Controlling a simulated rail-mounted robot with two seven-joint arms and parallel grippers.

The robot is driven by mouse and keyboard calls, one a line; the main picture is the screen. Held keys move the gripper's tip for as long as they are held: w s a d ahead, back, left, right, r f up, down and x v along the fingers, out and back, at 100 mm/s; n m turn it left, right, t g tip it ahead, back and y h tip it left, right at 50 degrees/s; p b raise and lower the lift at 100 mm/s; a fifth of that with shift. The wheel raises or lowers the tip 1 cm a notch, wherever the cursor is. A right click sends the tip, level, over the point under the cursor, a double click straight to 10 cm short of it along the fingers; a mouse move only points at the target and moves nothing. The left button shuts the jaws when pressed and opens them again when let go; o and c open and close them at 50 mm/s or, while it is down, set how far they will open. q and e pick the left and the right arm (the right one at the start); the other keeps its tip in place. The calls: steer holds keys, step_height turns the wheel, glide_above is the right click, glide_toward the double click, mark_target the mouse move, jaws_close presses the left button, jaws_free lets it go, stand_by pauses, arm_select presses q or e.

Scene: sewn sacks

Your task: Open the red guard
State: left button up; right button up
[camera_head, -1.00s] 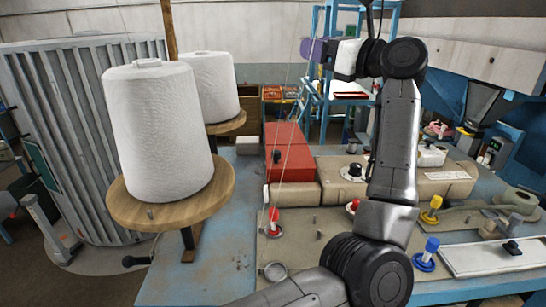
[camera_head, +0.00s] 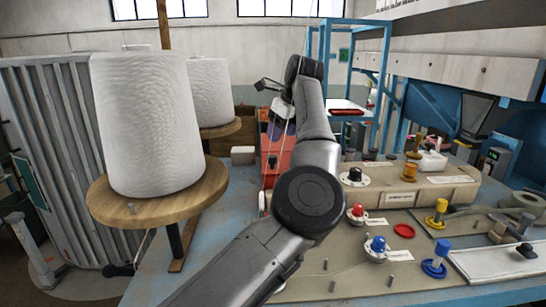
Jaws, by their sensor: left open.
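The red guard (camera_head: 272,173) is a red box-like cover on the machine, behind my arm in the head view. My arm hides much of it, so I cannot tell whether it is shut or raised. My left gripper (camera_head: 275,133) is at the far end of my arm, pointing down, with a white and purple body. It appears in front of or over the upper part of the guard. Its jaws are open and hold nothing that I can see. Whether it touches the guard is unclear. My right gripper is out of view.
Large white thread cones (camera_head: 146,125) stand on round wooden discs (camera_head: 160,205) at left. The beige machine panel (camera_head: 430,190) at right carries red, blue and yellow knobs (camera_head: 377,246). A blue frame (camera_head: 385,60) stands behind. Thin threads run near the gripper.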

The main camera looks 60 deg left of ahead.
mark_target(272, 156)
arm_select(q)
steer(key=p+x, duration=0.1)
steer(key=x, duration=0.7)
steer(key=shift+f, duration=0.2)
jaws_close()
stand_by(0.4)
